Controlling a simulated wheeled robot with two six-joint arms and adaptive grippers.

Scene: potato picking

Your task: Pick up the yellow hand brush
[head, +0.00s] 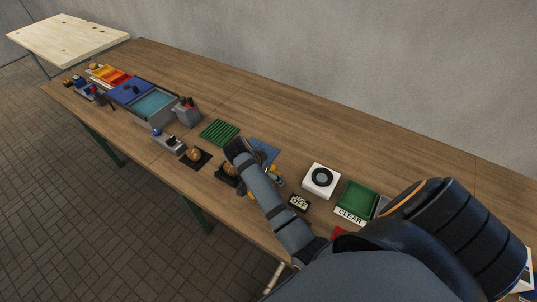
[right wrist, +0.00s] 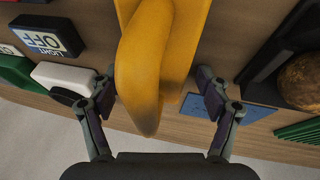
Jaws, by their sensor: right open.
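The yellow hand brush (right wrist: 146,65) fills the middle of the right wrist view, its rounded handle end pointing toward me. My right gripper (right wrist: 155,85) is open, with one finger on each side of the brush. I see a gap at the handle on both sides. In the head view, my right arm reaches over the table and hides most of the brush; only small yellow bits (head: 273,169) show beside the arm. The fingertips cannot be made out there. My left gripper is not in view.
The OFF sign (right wrist: 50,38) and a white device (head: 321,181) are to one side, and a potato (right wrist: 302,80) on a dark tray to the other. A blue mat (head: 266,151) and a green grid (head: 219,131) lie behind. The table's back strip is clear.

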